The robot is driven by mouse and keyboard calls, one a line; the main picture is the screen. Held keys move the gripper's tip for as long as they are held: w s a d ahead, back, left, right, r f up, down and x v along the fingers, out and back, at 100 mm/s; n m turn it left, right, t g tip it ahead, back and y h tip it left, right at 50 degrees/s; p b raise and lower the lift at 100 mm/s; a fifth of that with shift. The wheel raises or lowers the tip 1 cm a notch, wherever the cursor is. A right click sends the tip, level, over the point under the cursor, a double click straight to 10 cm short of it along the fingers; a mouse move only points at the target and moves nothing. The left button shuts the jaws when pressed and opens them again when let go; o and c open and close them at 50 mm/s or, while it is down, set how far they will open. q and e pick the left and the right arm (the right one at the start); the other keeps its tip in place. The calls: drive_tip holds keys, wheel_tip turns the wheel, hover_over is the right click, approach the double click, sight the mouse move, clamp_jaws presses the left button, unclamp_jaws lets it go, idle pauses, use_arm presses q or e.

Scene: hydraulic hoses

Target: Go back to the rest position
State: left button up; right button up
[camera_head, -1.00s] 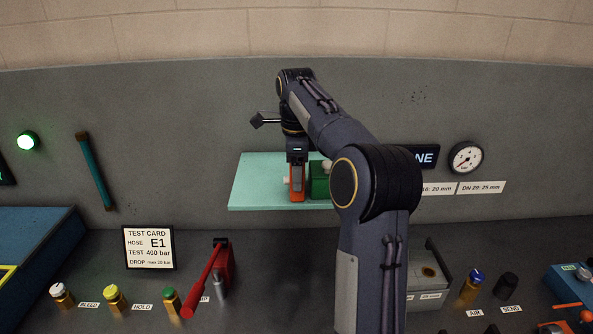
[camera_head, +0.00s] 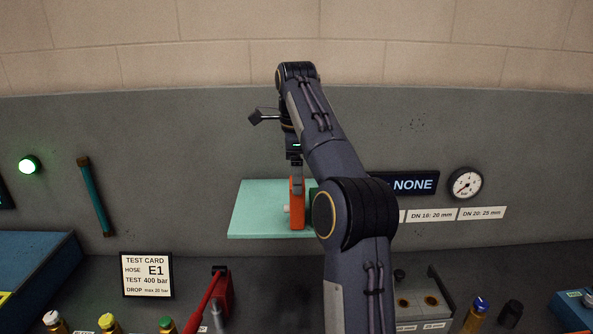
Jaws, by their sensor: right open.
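My right arm reaches up through the middle of the head view and bends toward the back wall. My right gripper (camera_head: 296,182) points down at an orange block-like thing (camera_head: 297,208) on the teal shelf (camera_head: 258,212). The gripper is open; its fingertips are small here, and I cannot tell whether they touch the orange thing. A green thing beside it is mostly hidden behind my arm. My left gripper is not in view.
A test card (camera_head: 147,274) reads E1, 400 bar. A red lever (camera_head: 212,300) and several capped knobs stand along the front. A grey block with holes (camera_head: 425,297) is right of my arm. A gauge (camera_head: 465,184) and dark display (camera_head: 414,184) reading NONE are on the wall.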

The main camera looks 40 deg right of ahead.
drive_tip(key=shift+r, duration=0.3)
drive_tip(key=shift+s, duration=0.1)
idle(0.3)
